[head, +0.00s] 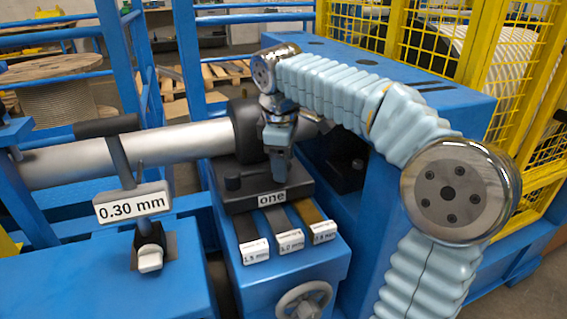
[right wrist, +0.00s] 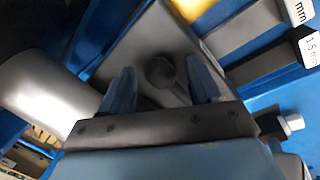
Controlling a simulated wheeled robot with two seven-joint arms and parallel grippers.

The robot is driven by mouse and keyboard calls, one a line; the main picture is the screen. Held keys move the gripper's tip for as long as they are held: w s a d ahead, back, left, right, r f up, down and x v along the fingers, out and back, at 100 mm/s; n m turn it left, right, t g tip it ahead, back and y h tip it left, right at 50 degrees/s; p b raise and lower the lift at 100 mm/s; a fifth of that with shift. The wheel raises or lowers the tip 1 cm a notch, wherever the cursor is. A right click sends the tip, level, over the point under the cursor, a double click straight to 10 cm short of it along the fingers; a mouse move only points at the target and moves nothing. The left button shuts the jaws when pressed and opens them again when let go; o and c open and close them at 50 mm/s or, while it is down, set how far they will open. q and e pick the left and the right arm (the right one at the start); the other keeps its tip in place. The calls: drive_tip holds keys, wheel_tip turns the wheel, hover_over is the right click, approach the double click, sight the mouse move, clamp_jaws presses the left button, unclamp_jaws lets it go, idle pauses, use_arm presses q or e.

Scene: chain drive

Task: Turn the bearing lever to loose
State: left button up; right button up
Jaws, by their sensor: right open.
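A dark block (head: 237,200) labelled "one" sits on the blue stand beside the big silver shaft (head: 175,145). A dark round knob (right wrist: 160,72) stands on a grey-black plate in the right wrist view; I cannot tell whether it is the end of the bearing lever. My right gripper (head: 280,168) hangs fingers down over the back of the block. In the right wrist view its fingers (right wrist: 157,90) are open, one on each side of the knob, with gaps visible. A small white-tipped lever (head: 150,258) stands on the blue bench at left. My left gripper is out of view.
Several labelled shims (head: 285,228) lie in front of the block, above a handwheel (head: 304,299). A black-handled lever (head: 107,126) and a "0.30 mm" sign (head: 132,206) stand at left. A yellow mesh guard (head: 440,40) stands behind my right arm.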

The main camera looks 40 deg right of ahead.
drive_tip(key=shift+f, duration=0.1)
clamp_jaws()
idle(0.3)
drive_tip(key=shift+s, duration=0.1)
